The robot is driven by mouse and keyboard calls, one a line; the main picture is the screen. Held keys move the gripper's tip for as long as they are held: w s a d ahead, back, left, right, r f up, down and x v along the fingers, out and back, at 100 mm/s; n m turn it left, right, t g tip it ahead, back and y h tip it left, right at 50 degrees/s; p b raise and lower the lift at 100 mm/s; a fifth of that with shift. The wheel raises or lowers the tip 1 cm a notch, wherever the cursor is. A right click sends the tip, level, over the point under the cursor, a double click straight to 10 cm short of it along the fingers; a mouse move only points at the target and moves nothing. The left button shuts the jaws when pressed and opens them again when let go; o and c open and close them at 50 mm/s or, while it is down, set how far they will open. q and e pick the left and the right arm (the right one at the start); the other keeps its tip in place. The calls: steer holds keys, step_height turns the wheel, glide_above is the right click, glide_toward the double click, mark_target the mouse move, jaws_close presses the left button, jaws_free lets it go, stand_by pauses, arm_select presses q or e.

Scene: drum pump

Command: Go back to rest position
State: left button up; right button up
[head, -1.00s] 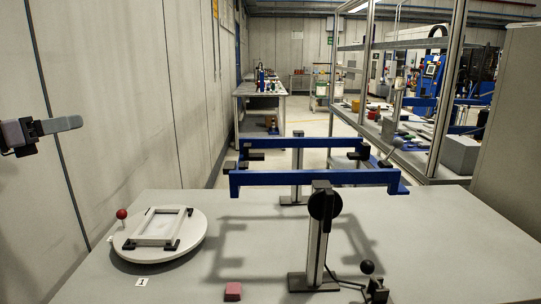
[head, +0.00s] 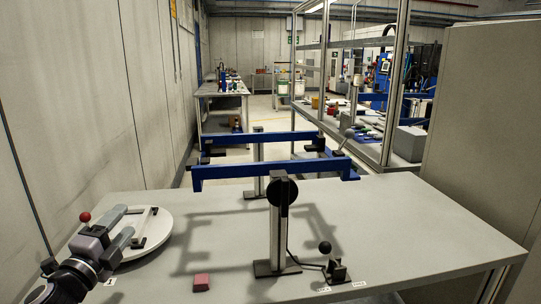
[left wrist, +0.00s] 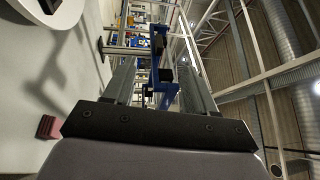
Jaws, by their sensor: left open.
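My left gripper (head: 124,222) is in the lower left of the head view, in front of the white round plate (head: 160,229) and partly covering it. Its two grey fingers are apart, with nothing seen between them. The left wrist view shows the open fingers (left wrist: 156,78) on both sides of the picture, with the room behind the gap. My right gripper is in neither view.
The grey table (head: 400,225) carries a blue-armed drum pump frame (head: 270,172) on posts, a red block (head: 201,282) and a black ball-knob lever (head: 325,248). A red knob (head: 85,217) stands beside the plate. The table's right side is clear.

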arm_select(q)
steer(key=s+d+f+n+g+y, duration=0.2)
steer(key=s+d+f+n+g, duration=0.15)
steer(key=s+f+n, duration=0.45)
steer(key=s+d+f+n+g+y, duration=0.2)
steer(key=s+f+n+g, duration=0.3)
steer(key=s+f, duration=0.45)
steer(key=s+d+f+n+g+h, duration=0.1)
steer(key=s+f+n+g, duration=0.1)
steer(key=s, duration=0.4)
steer(key=s+d+f+n+g, duration=0.1)
steer(key=s+d+g, duration=0.15)
steer(key=s, duration=0.35)
steer(key=s+f+n+g+h, duration=0.1)
steer(key=s+f+n+g, duration=0.15)
steer(key=s, duration=0.35)
steer(key=w+d+f+t+h, duration=0.1)
steer(key=w+d+f+t, duration=0.2)
steer(key=w+f+t, duration=0.3)
step_height(320, 180, down, 3)
steer(key=shift+w+f+m+t+h+b, duration=0.1)
steer(key=shift+w+m+t+h+b, duration=0.05)
steer(key=shift+m+t+h+b, duration=0.25)
